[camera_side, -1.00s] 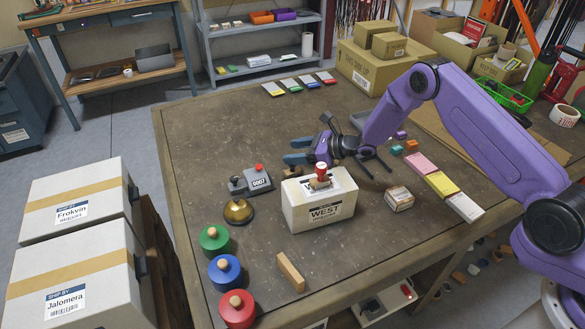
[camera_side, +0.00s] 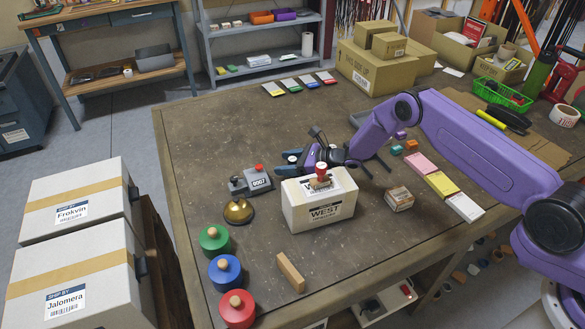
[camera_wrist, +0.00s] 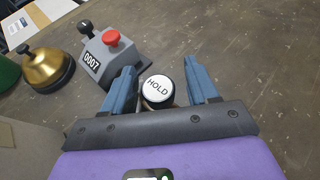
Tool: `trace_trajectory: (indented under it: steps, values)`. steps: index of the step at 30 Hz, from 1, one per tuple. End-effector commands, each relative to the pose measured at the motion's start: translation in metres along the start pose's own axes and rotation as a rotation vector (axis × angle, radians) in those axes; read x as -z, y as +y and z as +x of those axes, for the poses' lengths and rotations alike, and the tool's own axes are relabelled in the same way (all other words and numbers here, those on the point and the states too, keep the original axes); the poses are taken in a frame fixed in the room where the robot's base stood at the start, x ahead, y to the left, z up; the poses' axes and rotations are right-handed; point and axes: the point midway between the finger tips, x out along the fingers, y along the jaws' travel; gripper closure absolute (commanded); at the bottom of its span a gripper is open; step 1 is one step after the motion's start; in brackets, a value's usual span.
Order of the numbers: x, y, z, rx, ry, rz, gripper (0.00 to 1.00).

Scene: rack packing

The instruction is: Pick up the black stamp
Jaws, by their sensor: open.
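A stamp (camera_wrist: 158,90) with a white top reading HOLD and a dark rim stands between my gripper's (camera_wrist: 159,68) two blue fingers in the wrist view. The fingers are open, one on each side of it, and a gap shows on both sides. A red-topped stamp (camera_side: 321,172) stands on the WEST box (camera_side: 318,210).
A grey 0007 device (camera_side: 251,182) with a red button is left of my gripper, and a brass bell (camera_side: 238,211) sits in front of it. Green (camera_side: 214,240), blue (camera_side: 224,271) and red (camera_side: 237,308) pots line the left edge.

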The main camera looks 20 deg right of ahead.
Motion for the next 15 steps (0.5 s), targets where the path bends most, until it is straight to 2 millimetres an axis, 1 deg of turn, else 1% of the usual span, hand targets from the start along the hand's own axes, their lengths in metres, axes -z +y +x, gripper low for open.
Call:
trace_trajectory:
  steps: [1,2,3,6,15]
  values:
    - [-0.0001,0.0000,-0.0001,0.000,0.000,0.000,0.44]
    - [-0.0001,0.0000,-0.0001,0.000,0.000,0.000,0.54]
    - [-0.0001,0.0001,-0.0001,0.000,0.000,0.000,0.67]
    - [-0.0001,0.0001,-0.0002,0.000,0.000,0.000,0.96]
    - [-0.0017,-0.0002,-0.0006,0.000,-0.001,-0.001,0.96]
